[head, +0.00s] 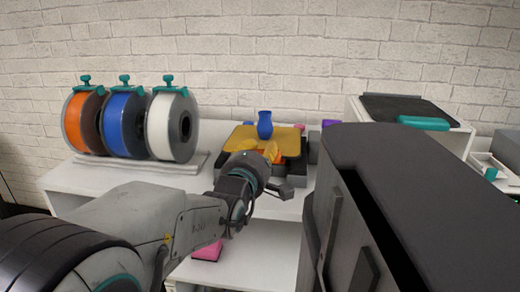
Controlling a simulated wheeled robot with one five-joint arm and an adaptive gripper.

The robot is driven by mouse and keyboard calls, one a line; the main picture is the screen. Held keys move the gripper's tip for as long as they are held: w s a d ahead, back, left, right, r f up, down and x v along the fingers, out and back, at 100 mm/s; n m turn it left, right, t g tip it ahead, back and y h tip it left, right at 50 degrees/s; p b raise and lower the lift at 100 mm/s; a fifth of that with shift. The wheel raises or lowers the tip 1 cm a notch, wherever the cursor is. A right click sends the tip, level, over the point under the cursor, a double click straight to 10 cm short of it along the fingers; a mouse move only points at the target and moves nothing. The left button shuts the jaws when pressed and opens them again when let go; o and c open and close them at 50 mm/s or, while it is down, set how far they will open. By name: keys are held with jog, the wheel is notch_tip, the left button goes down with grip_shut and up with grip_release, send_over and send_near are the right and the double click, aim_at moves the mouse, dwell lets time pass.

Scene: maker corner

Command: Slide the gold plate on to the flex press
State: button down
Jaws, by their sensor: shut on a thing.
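The gold plate (291,140) is on the white bench's far side, near the wall, with a blue vase-shaped piece (265,124) standing upright on it. My gripper (262,157) is at the plate's near edge and shut on it. My dark wrist hides most of the fingers and part of that edge. Orange and yellow parts show around the grip. A dark, low device (284,191) shows below and in front of the plate; it may be the flex press, but I cannot tell. Whether the plate rests on it is hidden.
Orange, blue and white spools (172,127) stand left on the bench (81,179). A white unit (456,138) with a dark top and teal part stands right. A large dark body fills the right foreground. A pink item (207,248) lies on the lower shelf.

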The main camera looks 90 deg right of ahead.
jog(key=shift+d+f+b, duration=0.3)
jog(key=shift+f+b, duration=0.15)
jog(key=shift+b, duration=0.05)
jog(key=shift+a+f+b, duration=0.25)
jog(key=shift+f+b, duration=0.1)
jog(key=shift+b, duration=0.1)
jog(key=shift+d+f+b, duration=0.1)
jog(key=shift+f+b, duration=0.25)
jog(key=shift+b, duration=0.05)
jog(key=shift+f, duration=0.15)
grip_release()
jog(key=shift+f, duration=0.1)
dwell(0.3)
jog(key=shift+f+b, duration=0.85)
jog(key=shift+b, duration=0.15)
jog(key=shift+c, duration=0.2)
jog(key=shift+o, duration=0.2)
jog(key=shift+r+p, duration=0.35)
dwell(0.4)
